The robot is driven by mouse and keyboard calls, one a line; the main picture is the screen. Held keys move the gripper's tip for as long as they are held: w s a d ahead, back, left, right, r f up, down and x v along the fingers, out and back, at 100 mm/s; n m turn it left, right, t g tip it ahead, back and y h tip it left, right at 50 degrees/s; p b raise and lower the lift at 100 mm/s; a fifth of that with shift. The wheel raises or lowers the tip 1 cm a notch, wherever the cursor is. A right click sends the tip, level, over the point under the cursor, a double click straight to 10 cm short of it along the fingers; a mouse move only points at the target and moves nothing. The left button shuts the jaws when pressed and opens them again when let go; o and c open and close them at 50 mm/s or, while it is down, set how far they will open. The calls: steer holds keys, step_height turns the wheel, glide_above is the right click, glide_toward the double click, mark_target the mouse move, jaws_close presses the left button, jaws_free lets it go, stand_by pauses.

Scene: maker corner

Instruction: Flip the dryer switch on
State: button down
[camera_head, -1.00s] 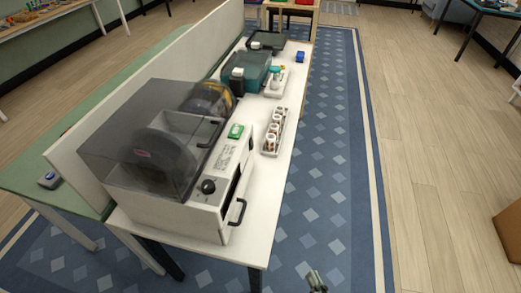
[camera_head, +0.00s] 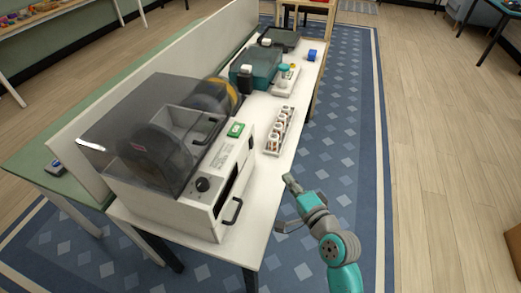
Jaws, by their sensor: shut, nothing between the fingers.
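The dryer (camera_head: 170,215) is a white box with a smoky clear lid, standing at the near end of the white table. Its sloped front panel carries a green switch (camera_head: 236,130) near the top, some small dark print and a black knob (camera_head: 203,185) lower down. Whether the switch is on or off is too small to tell. My gripper (camera_head: 291,182) is shut and empty. It is over the table's right edge, to the right of and apart from the dryer's front and the switch.
A black handle (camera_head: 232,211) sticks out of the dryer's front. A tray of several small items (camera_head: 279,131) lies on the table behind my gripper. A teal case (camera_head: 255,68) and a blue block (camera_head: 312,55) stand farther back. The rug (camera_head: 345,125) to the right is clear.

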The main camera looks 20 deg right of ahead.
steer(key=shift+w+d+r, duration=0.15)
steer(key=shift+w+r, duration=0.45)
steer(key=shift+w, duration=0.2)
glide_toward(252, 143)
steer(key=w+d+f, duration=0.2)
steer(key=w+d, duration=0.1)
steer(key=w, duration=0.2)
steer(key=shift+w+a+f, duration=0.15)
steer(key=shift+w+a, duration=0.4)
steer(key=shift+a, duration=0.15)
steer(key=shift+w+a+f, duration=0.15)
steer(key=shift+w+a, duration=0.35)
steer(key=shift+a, duration=0.2)
